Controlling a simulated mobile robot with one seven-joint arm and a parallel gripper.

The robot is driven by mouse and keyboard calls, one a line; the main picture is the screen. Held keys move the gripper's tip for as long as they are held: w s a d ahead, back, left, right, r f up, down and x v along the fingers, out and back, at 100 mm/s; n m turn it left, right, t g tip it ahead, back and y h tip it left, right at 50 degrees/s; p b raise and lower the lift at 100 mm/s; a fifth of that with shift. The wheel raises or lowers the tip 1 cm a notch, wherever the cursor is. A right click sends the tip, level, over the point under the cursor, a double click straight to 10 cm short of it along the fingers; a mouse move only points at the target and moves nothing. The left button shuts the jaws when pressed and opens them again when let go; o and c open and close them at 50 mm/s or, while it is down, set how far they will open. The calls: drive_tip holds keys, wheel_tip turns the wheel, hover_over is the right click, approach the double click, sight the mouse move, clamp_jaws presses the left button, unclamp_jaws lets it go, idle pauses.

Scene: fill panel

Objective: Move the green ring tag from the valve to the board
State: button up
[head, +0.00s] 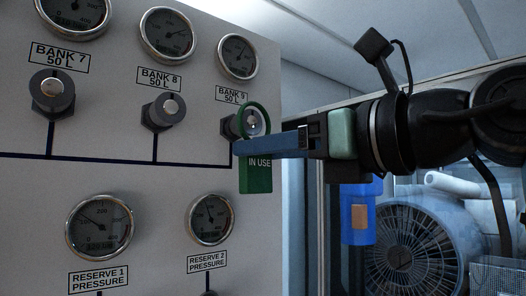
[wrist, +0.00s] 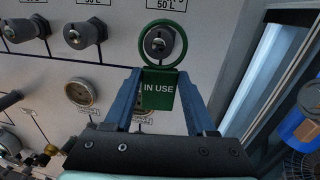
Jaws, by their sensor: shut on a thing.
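The green ring tag (head: 256,178), marked "IN USE", is at the Bank 9 valve (head: 247,123) on the grey panel. Its ring encircles the valve knob in both views; how far it sits along the knob cannot be told. The tag also shows upright in the wrist view (wrist: 160,92), with its ring around the valve (wrist: 158,43). My gripper (head: 240,148) reaches in from the right, its blue fingers shut on the tag just below the ring. In the wrist view the fingers (wrist: 160,80) stand on either side of the tag plate. No board for tags is identifiable.
The Bank 8 valve (head: 164,111) and Bank 7 valve (head: 52,93) stick out to the left. Round gauges (head: 210,218) sit below and above. A blue cylinder (head: 360,212) and a large fan (head: 408,243) are right of the panel. Fittings (wrist: 35,160) show at the wrist view's lower left.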

drive_tip(key=shift+v, duration=1.55)
idle(1.0)
